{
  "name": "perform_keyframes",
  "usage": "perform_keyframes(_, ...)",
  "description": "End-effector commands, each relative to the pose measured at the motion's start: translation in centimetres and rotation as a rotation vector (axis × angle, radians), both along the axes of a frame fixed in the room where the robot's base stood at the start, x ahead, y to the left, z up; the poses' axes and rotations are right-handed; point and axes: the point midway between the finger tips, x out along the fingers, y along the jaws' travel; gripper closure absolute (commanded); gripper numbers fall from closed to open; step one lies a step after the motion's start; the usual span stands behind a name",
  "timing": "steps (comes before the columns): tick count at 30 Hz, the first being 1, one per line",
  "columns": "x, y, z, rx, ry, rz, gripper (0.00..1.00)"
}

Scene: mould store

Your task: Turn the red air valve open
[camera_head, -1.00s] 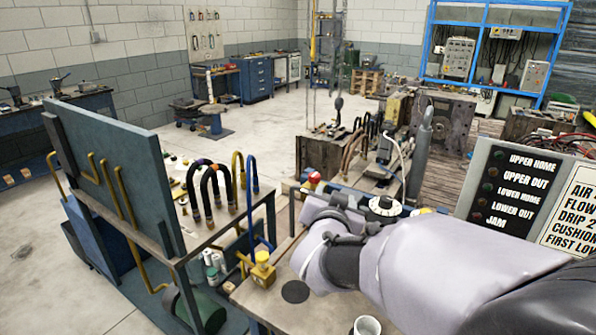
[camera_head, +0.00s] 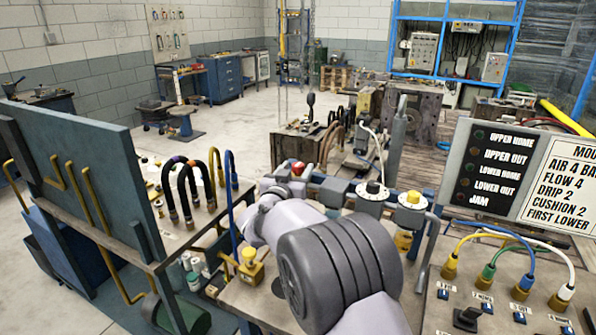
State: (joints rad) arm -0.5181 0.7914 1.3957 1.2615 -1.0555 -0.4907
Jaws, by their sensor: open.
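The red air valve (camera_head: 298,168) shows as a small red knob on top of a grey pipe run at the back of the bench. The lilac-grey arm in front of it is mine. Its wrist end lies just below and left of the red knob in the picture. My gripper's fingers are not visible; the wrist hides them or they are beyond it. I cannot tell whether anything touches the valve. The lower part of the valve is partly hidden by my arm.
A yellow block valve (camera_head: 250,265) stands at the bench's left. A sign panel (camera_head: 505,180) and a hose-connector panel (camera_head: 500,305) stand right.

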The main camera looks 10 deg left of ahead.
Motion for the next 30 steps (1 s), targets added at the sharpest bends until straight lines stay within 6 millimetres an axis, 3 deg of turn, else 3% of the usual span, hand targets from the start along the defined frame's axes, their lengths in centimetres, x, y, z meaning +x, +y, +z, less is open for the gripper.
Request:
perform_keyframes(4,1.27,-0.29,-0.03,0.001,0.000,0.000,0.47)
perform_keyframes(12,1.51,-0.32,0.08,0.000,-0.001,0.000,0.47)
perform_keyframes(14,1.50,-0.33,0.07,0.000,-0.001,0.000,0.55)
perform_keyframes(21,1.48,-0.31,0.07,0.001,0.000,0.000,1.00)
perform_keyframes(30,1.46,-0.39,-0.11,0.000,-0.002,0.039,1.00)
